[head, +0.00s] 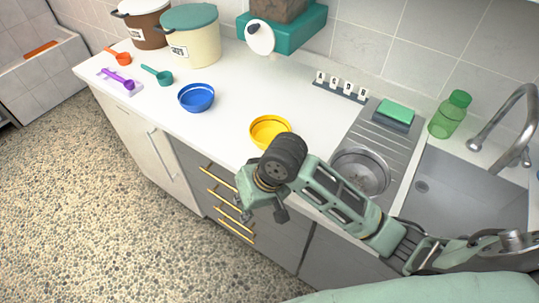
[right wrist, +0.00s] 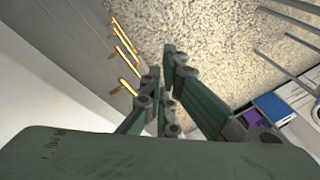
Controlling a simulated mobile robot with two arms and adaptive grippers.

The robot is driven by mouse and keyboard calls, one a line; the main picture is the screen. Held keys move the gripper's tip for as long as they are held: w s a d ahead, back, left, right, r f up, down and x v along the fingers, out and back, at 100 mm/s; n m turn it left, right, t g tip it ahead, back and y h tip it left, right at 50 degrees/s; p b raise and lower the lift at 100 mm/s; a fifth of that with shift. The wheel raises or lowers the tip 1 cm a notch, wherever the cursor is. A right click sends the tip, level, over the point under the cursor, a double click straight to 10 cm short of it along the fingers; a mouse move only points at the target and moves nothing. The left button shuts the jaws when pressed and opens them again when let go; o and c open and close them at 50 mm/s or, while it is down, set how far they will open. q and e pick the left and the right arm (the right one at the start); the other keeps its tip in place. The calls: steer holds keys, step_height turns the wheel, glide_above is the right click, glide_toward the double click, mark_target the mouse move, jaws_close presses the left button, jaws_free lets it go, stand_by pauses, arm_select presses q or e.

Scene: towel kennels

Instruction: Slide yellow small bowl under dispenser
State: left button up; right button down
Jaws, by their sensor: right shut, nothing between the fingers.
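The yellow small bowl (head: 269,131) sits upright on the white counter, in the middle of the head view. My right arm's wrist overlaps its lower right edge in the picture. The dispenser (head: 295,35) is a teal wall unit with a brown upper part and a white round piece at its front left, behind the bowl. The counter under it looks empty. My right gripper (head: 246,210) points down in front of the counter's front edge, by the drawers. It is shut and empty; its fingers also show in the right wrist view (right wrist: 173,60). My left gripper is out of view.
A blue bowl (head: 197,98) stands left of the yellow one. Teal (head: 158,75), orange (head: 118,58) and purple (head: 117,79) scoops lie further left, near two lidded bins. A metal drainer (head: 378,142) and sink (head: 455,200) are at right. Drawer handles (head: 228,188) stick out below.

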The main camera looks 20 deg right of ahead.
steer(key=w+d+r+m+g+h, duration=0.1)
steer(key=w+d+r+m+h, duration=0.2)
steer(key=r, duration=0.4)
steer(key=w+d+r+m+g+h, duration=0.1)
steer(key=w+d+r+m, duration=0.1)
steer(key=w+d+r, duration=0.3)
steer(key=f, duration=0.2)
steer(key=s+f+p, duration=0.1)
steer(key=f, duration=0.4)
steer(key=shift+s+d+f+p, duration=0.15)
steer(key=shift+s+d+p, duration=0.1)
steer(key=shift+d+p, duration=0.1)
steer(key=w, duration=0.1)
steer(key=w+f+p, duration=0.1)
steer(key=shift+w+d, duration=0.35)
steer(key=shift+d, duration=0.05)
steer(key=shift+w+d, duration=0.2)
steer(key=shift+w, duration=0.4)
